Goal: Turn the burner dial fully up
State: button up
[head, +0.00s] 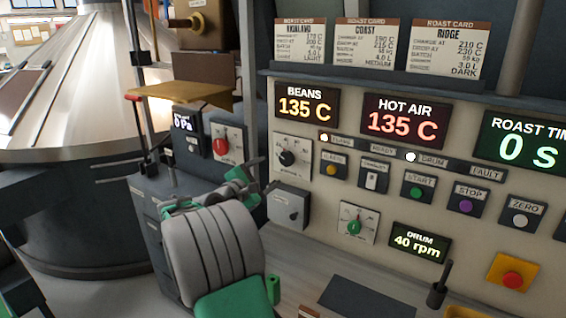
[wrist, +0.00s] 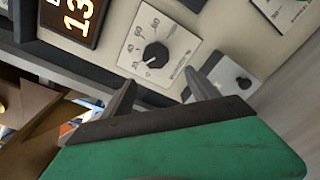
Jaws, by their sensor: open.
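The burner dial (head: 287,157) is a black round knob on a white scale plate, below the BEANS display at the left of the panel. It also shows in the wrist view (wrist: 156,54), with scale numbers around it. My gripper (head: 262,177) is just left of and below the dial in the head view. In the wrist view the open fingers (wrist: 162,82) are apart and empty, with the dial just beyond the gap between their tips. No contact with the dial shows.
A grey box with a small knob (head: 289,206) is close below the dial. A green dial (head: 354,226) and several buttons lie to the right. A red knob (head: 220,147) and a yellow-brown shelf (head: 178,93) stand to the left.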

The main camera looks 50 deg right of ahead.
aim_at(285, 160)
jog(key=shift+n+h, duration=0.5)
jog(key=d, duration=0.2)
jog(key=d+p, duration=0.1)
jog(key=d, duration=0.2)
jog(key=d+r+p, duration=0.1)
jog(key=d, duration=0.2)
jog(key=shift+d, duration=0.15)
jog(key=shift+d+f, duration=0.1)
jog(key=shift+d, duration=0.3)
jog(key=c, duration=1.3)
